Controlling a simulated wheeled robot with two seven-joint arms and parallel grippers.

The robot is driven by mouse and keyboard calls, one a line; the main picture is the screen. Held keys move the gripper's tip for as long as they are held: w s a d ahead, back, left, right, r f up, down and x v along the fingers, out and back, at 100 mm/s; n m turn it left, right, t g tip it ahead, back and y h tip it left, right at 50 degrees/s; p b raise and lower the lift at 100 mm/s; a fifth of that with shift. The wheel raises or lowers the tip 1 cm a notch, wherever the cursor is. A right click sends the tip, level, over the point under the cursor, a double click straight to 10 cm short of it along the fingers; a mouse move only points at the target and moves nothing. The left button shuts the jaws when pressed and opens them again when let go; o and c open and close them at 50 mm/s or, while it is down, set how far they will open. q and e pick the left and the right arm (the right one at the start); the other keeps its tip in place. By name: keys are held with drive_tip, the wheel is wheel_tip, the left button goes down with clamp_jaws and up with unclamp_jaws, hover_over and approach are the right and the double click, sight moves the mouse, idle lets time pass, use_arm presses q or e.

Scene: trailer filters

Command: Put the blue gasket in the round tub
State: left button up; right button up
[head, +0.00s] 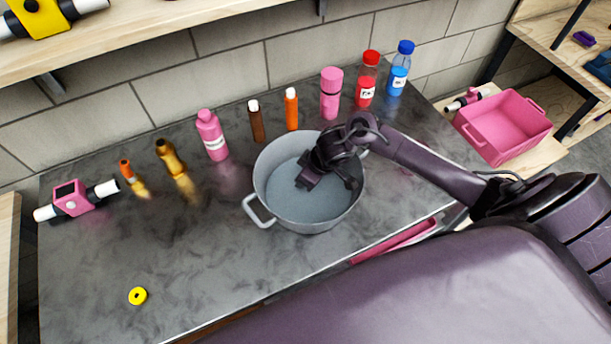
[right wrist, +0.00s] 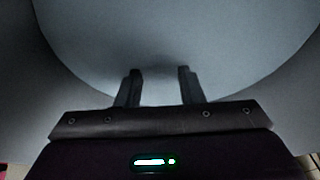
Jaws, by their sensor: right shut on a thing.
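The round tub (head: 285,220) is a grey metal pot with side handles, standing on the dark worktop. My right gripper (head: 325,180) is down inside it, above its floor. In the right wrist view my right gripper (right wrist: 160,74) points at the tub's pale inner floor (right wrist: 165,35). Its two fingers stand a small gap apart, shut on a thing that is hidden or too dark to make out. No blue gasket can be made out in either view. My left gripper is not in view.
Several bottles line the back, including a pink bottle (head: 212,136), red bottle (head: 368,80) and blue-capped bottle (head: 399,70). A yellow ring (head: 138,296) lies front left. A pink device (head: 72,199) sits far left. A pink bin (head: 505,127) stands right. The worktop's front left is mostly clear.

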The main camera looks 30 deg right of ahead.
drive_tip(key=shift+f, duration=0.1)
drive_tip(key=o, duration=1)
drive_tip(key=shift+c, duration=0.2)
drive_tip(key=shift+r, duration=0.3)
drive_tip(key=v, duration=1.1)
drive_tip(key=shift+s+r+p, duration=0.15)
drive_tip(key=shift+r+p, duration=0.15)
drive_tip(key=shift+p, duration=0.1)
drive_tip(key=shift+s+d, duration=0.1)
